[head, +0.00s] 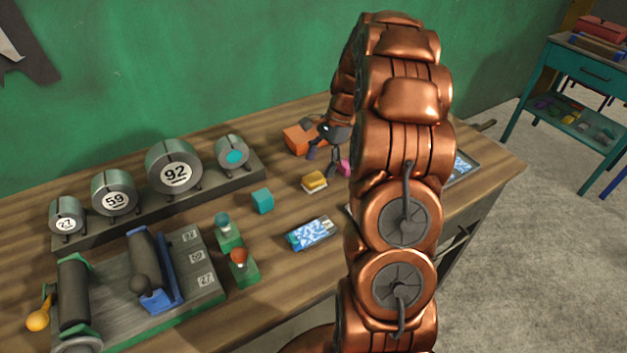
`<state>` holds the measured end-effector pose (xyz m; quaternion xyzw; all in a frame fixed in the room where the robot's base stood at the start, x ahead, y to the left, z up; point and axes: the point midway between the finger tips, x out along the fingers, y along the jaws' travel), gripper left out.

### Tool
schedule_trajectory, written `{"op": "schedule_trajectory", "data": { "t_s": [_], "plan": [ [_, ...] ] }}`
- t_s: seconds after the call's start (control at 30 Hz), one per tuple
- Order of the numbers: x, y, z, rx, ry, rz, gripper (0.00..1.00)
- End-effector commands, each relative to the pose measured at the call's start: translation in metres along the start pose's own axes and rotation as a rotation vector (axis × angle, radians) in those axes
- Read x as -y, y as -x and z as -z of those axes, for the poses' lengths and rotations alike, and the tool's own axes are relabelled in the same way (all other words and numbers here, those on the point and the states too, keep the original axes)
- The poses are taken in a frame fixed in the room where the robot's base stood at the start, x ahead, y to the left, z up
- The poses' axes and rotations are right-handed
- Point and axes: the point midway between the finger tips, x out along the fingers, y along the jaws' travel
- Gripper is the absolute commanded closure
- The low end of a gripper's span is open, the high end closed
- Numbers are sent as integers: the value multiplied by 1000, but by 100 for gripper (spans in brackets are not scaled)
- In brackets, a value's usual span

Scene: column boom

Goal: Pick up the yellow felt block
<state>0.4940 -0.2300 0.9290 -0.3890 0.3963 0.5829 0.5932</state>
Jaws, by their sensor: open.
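The yellow felt block (314,181) lies on the wooden workbench, right of centre, with a pale layer along its lower edge. My gripper (322,163) is open, with its fingers pointing down. In the picture it hangs just above and slightly right of the yellow block, and nothing shows between its fingers. I cannot tell the exact height of the gripper above the bench. My arm's copper links cover part of the bench to the right of the block.
An orange block (300,138) stands behind my gripper. A pink object (344,168) is close on its right, partly hidden by my arm. A teal cube (262,200) and a blue-and-white patterned flat object (312,234) lie nearby. A rack (180,202) of numbered cylinders stands left.

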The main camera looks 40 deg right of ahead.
Motion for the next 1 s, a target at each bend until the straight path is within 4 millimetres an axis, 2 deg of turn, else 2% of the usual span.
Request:
{"op": "schedule_trajectory", "data": {
  "t_s": [0.17, 0.5, 0.73, 1.0],
  "plan": [
    [0, -9, -2, 2, 1, -3, 24],
    [1, -49, -3, 1, 2, -2, 24],
    [1, -52, -2, -1, 2, 0, 24],
    [1, -52, -2, -1, 2, 0, 52]
  ]
}}
